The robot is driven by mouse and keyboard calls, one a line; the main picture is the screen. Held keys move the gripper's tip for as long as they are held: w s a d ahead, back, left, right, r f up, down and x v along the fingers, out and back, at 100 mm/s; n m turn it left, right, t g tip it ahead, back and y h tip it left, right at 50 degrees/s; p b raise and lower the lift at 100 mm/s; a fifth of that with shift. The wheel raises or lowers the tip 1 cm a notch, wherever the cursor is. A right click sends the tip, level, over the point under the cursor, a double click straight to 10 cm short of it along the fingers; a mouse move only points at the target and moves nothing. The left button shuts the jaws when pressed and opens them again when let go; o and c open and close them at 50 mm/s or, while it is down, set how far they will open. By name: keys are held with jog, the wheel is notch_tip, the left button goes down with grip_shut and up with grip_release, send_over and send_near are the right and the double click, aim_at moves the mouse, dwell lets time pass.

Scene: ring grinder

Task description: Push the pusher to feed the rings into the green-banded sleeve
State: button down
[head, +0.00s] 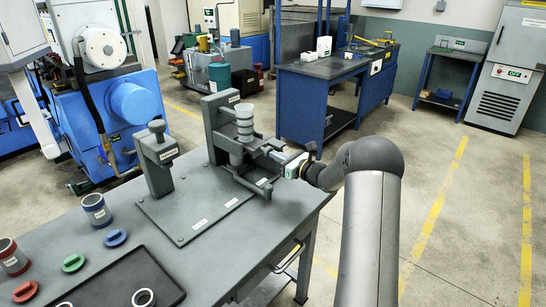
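A grey fixture stands on a base plate (190,215) on the workbench. Its upright back block (217,115) is on the right half. A column of pale grey rings (244,122) stands upright in front of that block. My gripper (264,172) is at the right side of the fixture, close below and right of the rings. Its fingers merge with the grey fixture parts, so I cannot tell whether they are open or touch the pusher. I cannot clearly pick out the pusher. No green-banded sleeve shows clearly; a loose green part (73,262) lies on the bench.
A knob-topped post (157,155) stands at the plate's left. A blue-banded sleeve (96,210), a red-banded sleeve (12,257), a blue part (115,238) and a red part (25,291) are on the bench. A dark tray (105,282) is at the front. Machines stand behind.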

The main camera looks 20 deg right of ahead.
jog(key=shift+b+x, duration=0.35)
jog(key=shift+x, duration=1.3)
jog(key=shift+s, duration=0.1)
jog(key=b+v, duration=0.1)
jog(key=v, duration=0.5)
jog(key=shift+s, duration=0.2)
jog(key=shift+s+d, duration=0.1)
jog(key=shift+d, duration=0.1)
jog(key=v, duration=0.4)
jog(key=shift+s+d+b, duration=0.15)
jog(key=shift+s+b, duration=0.15)
jog(key=shift+s, duration=0.05)
dwell(0.9)
